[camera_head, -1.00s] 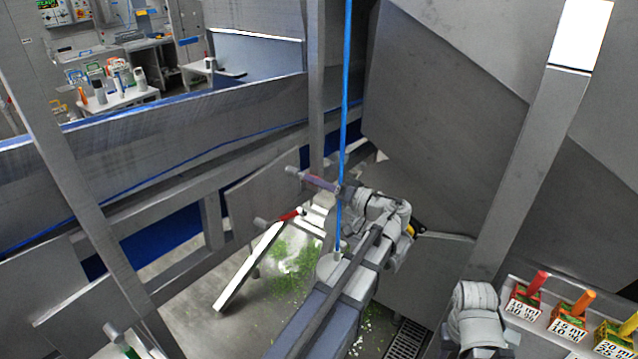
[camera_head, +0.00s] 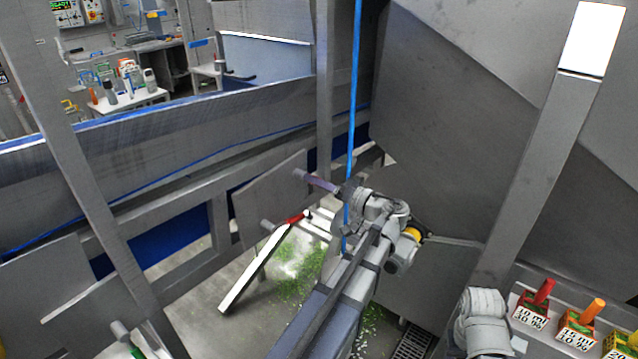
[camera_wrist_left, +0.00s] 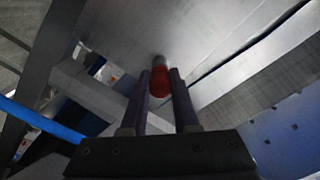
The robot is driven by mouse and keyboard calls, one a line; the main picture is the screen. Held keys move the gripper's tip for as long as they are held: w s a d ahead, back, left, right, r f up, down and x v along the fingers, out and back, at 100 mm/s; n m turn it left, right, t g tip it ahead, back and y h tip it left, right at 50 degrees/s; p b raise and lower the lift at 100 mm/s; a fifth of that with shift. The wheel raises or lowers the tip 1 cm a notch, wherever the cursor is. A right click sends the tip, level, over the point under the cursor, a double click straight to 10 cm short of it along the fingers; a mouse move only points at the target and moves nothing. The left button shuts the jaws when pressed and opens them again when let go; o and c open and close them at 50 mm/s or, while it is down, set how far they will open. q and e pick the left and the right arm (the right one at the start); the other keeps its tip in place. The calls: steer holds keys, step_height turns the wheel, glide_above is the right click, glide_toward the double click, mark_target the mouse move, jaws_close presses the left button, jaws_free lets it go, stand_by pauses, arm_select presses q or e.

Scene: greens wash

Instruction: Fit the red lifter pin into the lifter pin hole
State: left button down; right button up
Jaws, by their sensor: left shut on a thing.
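The red lifter pin (camera_wrist_left: 160,83) shows between the fingertips in the left wrist view. My left gripper (camera_wrist_left: 162,76) is shut on it. Its far end points at a short grey round tube (camera_wrist_left: 158,61) on a grey plate, which I take for the lifter pin hole. Pin and tube line up and overlap in this view; I cannot tell whether the pin is inside. In the head view my left gripper (camera_head: 311,180) has purple fingers and reaches left to the tube (camera_head: 299,174) at the plate's edge. The pin is not distinct there. My right gripper is out of view.
A blue vertical line (camera_head: 353,110) passes close by my left wrist. A white bar with a red end (camera_head: 255,268) slants below, near another grey tube (camera_head: 267,226). Steel posts and panels crowd around. Labelled boxes with coloured pins (camera_head: 530,310) stand at the lower right.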

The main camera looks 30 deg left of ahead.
arm_select(q)
steer(key=c, duration=0.6)
jaws_free()
steer(key=shift+a, duration=0.1)
steer(key=d, duration=0.7)
steer(key=shift+s+d, duration=0.3)
steer(key=shift+d, duration=0.1)
steer(key=s+d+f+m+h, duration=0.35)
steer(key=d+f+h, duration=0.2)
steer(key=f, duration=0.25)
steer(key=s+d+f+m+h, duration=0.3)
steer(key=s+d+f+h, duration=0.1)
steer(key=d+f, duration=0.35)
steer(key=s+d+f+m+g+h, duration=0.1)
steer(key=s+d+f+m+h, duration=0.1)
steer(key=d, duration=0.5)
steer(key=s+d+f+m+h, duration=0.3)
steer(key=s+d+f+h, duration=0.1)
steer(key=s+d+h, duration=0.1)
steer(key=shift+s+d+f+g, duration=0.2)
steer(key=shift+s+d+g, duration=0.2)
steer(key=shift+s+d, duration=0.45)
